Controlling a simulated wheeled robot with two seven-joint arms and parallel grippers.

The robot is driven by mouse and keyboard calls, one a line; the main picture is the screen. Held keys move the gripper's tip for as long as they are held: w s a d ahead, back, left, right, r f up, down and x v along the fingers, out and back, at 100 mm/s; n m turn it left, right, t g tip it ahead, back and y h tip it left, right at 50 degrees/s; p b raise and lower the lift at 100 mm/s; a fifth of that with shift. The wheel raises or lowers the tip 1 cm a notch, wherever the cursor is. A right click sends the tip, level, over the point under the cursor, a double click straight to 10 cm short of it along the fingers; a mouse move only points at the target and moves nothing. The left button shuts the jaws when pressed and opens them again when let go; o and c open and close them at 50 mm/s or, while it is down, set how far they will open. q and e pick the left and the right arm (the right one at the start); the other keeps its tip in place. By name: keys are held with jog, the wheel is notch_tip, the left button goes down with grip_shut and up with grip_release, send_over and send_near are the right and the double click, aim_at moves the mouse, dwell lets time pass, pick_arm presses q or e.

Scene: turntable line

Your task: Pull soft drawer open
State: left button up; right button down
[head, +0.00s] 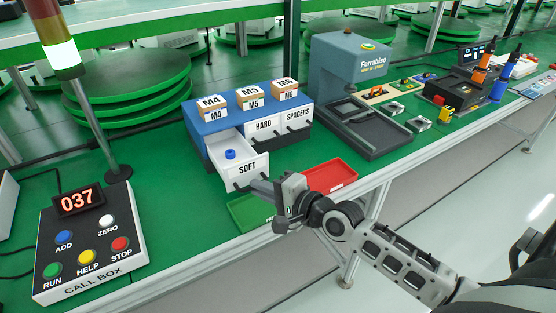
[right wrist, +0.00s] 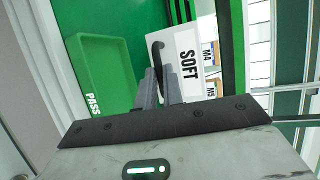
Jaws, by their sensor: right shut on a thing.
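The white drawer labelled SOFT (head: 247,168) is pulled partway out of the blue cabinet (head: 205,135), at its left column. A small blue round piece (head: 231,154) lies inside it. My right gripper (head: 256,185) is at the front of this drawer, shut on its dark handle. In the right wrist view, the fingers of my right gripper (right wrist: 158,88) close on the black handle (right wrist: 157,57) beside the SOFT label (right wrist: 187,65). The fingers hide part of the handle. My left gripper is not in view.
HARD (head: 264,126) and SPACERS (head: 298,116) drawers are shut. A green PASS tray (right wrist: 105,75) and a red tray (head: 330,176) lie in front of the cabinet. A call box (head: 90,245) stands left, a grey-blue press (head: 345,65) right. Green mat is bare left of the cabinet.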

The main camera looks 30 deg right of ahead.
jog(key=shift+s, duration=0.55)
jog(key=c, duration=1.5)
grip_release()
jog(key=shift+s, duration=0.1)
jog(key=shift+b+v, duration=0.4)
jog(key=shift+v, duration=7.45)
jog(key=shift+f, duration=0.1)
